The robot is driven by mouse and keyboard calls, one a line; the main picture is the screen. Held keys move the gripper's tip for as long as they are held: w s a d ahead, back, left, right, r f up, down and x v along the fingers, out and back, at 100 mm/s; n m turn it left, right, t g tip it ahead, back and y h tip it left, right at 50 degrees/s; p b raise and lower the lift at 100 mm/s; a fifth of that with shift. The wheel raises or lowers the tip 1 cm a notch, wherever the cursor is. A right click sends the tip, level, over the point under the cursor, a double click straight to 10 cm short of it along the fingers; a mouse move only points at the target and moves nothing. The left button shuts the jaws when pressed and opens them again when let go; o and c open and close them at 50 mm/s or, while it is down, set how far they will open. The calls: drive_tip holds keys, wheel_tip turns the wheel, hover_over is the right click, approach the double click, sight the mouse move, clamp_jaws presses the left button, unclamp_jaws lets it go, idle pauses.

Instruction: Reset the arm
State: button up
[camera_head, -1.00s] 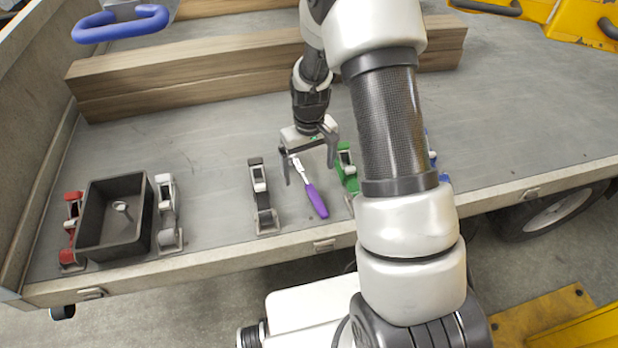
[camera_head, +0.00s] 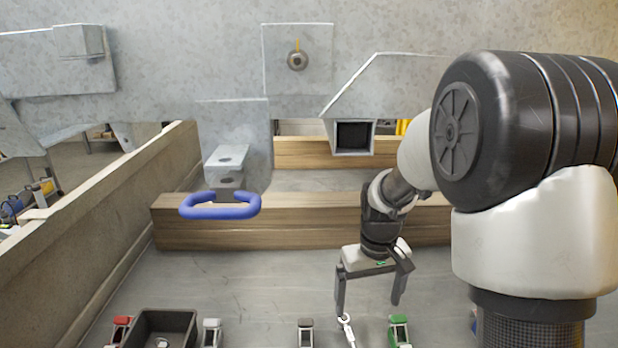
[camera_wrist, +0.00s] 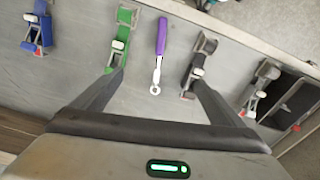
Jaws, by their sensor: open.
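My gripper (camera_head: 371,297) hangs above the grey trailer bed in the head view, its two dark fingers spread apart with nothing between them. In the wrist view the fingers (camera_wrist: 158,88) are wide apart. A wrench with a purple handle (camera_wrist: 161,38) lies on the bed beyond and between them. In the head view only the wrench's metal end (camera_head: 346,328) shows at the bottom edge. My arm reaches in from the right side of the head view.
A green clamp (camera_head: 399,330), a black clamp (camera_head: 305,333) and a black tray (camera_head: 135,335) line the bed's near side. A blue clamp (camera_wrist: 38,30) shows in the wrist view. Wooden beams (camera_head: 300,222), a blue handle (camera_head: 220,212) and a grey metal frame (camera_head: 297,25) stand behind.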

drive_tip(key=s+r+m+t, duration=0.2)
drive_tip(key=s+r+t, duration=0.3)
drive_tip(key=s+r, duration=1.4)
wheel_tip(320, 180, up, 9)
drive_tip(key=s+p, duration=0.1)
drive_tip(key=p, duration=1)
drive_tip(key=shift+s+a+r+p, duration=0.15)
drive_tip(key=shift+s+a+p, duration=0.05)
drive_tip(key=shift+s+p, duration=0.2)
